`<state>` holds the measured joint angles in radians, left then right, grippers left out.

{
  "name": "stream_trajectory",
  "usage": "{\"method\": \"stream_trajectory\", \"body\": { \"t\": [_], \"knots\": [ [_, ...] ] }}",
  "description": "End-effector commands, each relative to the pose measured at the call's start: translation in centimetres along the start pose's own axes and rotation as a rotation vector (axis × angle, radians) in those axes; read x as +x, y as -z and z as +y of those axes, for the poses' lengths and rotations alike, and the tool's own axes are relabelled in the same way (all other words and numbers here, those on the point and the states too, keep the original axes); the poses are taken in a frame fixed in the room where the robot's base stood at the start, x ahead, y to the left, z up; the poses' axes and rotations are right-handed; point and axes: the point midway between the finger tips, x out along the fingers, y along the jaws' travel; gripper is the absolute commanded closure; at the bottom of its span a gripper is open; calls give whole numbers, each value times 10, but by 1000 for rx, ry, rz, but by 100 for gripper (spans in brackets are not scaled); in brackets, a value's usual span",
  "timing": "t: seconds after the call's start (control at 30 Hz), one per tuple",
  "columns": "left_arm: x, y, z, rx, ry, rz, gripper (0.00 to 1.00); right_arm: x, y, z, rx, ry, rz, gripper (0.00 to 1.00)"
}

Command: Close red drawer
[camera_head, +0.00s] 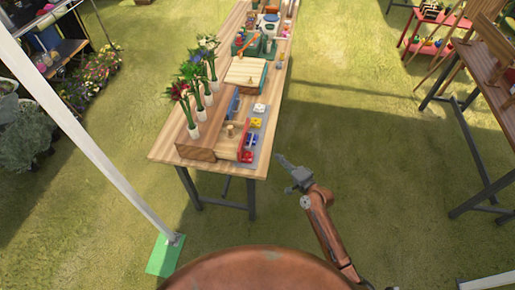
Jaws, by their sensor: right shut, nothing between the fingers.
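A long wooden table (165,148) carries a low wooden cabinet (195,151) at its near end. A red-fronted drawer (242,142) sticks out from the cabinet's right side, and its pale wood inside shows. A small pale object (230,130) seems to be in or on it. My right gripper (281,159) is shut and empty, to the right of the drawer and the table edge, apart from both. My left gripper is not in view.
A blue panel (233,104) stands behind the red drawer. Small white, yellow and red items (256,122) lie close to the drawer's right side. Potted flowers (194,130) line the left. A white pole (100,155) stands left.

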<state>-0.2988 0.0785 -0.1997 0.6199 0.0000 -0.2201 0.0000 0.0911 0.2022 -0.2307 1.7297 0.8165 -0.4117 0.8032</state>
Motion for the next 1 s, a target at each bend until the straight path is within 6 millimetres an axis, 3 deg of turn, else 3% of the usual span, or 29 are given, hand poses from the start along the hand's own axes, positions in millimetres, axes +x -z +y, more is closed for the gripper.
{"method": "stream_trajectory", "body": {
  "t": [0.1, 0.27, 0.67, 0.8, 1.0],
  "knots": [
    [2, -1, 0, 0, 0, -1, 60, 6, -2, -14, 18, 25, -9, 100],
    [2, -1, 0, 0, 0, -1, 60, 25, -1, -15, 17, 26, -8, 100],
    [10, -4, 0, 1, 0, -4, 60, 106, -2, -15, 13, 22, -7, 100],
    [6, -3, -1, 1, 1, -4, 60, 119, -19, -16, 17, 23, -8, 100],
    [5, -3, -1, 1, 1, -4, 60, 129, -28, -16, 13, 22, -5, 100]
  ]
}}
